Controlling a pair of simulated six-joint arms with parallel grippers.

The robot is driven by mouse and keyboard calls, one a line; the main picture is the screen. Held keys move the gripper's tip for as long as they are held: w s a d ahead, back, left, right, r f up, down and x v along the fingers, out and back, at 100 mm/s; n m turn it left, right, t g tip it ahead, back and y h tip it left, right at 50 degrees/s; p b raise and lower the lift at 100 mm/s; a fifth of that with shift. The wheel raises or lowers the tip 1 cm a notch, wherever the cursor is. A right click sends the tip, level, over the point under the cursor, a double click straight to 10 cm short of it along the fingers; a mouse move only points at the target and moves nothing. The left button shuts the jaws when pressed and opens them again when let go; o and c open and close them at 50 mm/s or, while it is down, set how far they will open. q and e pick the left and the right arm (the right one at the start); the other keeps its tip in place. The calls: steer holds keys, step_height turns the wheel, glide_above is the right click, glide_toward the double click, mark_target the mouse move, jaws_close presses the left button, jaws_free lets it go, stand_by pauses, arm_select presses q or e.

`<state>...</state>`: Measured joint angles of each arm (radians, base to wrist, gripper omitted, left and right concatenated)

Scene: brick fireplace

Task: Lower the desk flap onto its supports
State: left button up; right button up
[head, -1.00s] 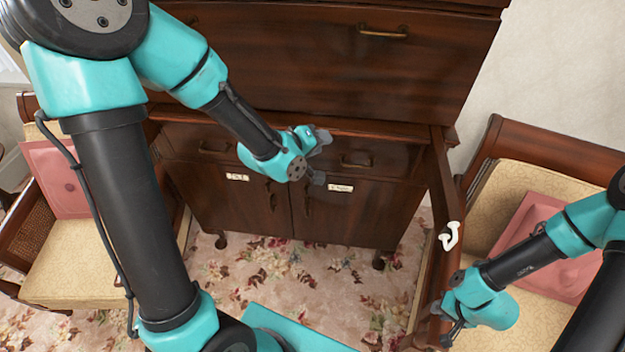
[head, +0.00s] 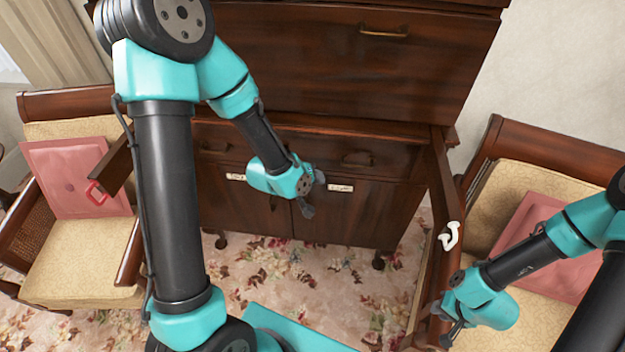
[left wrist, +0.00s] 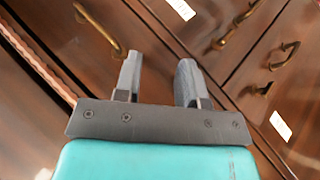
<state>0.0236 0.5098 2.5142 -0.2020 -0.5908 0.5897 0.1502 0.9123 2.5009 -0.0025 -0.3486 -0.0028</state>
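The desk flap (head: 330,70), a dark wood panel with a brass handle (head: 383,33), stands raised across the top of the head view. My left gripper (head: 316,194) is open and empty before the drawers and cupboard doors, below the flap.
Cushioned chairs stand at left (head: 85,250) and right (head: 500,190), each with a pink cushion. Below the flap are drawers and cupboard doors (head: 345,212) with white labels. Flowered carpet (head: 320,280) lies clear between the supports.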

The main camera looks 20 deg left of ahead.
stand_by(0.4)
arm_select(q)
steer(key=s+f+m+g, duration=0.2)
steer(key=s+f+g, duration=0.1)
steer(key=s+f, duration=0.4)
steer(key=s+f+m+g, duration=0.2)
steer(key=s+f+g, duration=0.2)
steer(key=s+f, duration=0.3)
step_height(320, 180, down, 5)
steer(key=shift+d+f+y, duration=0.15)
steer(key=shift+d+y, duration=0.15)
steer(key=shift+y, duration=0.1)
steer(key=shift+w, duration=0.1)
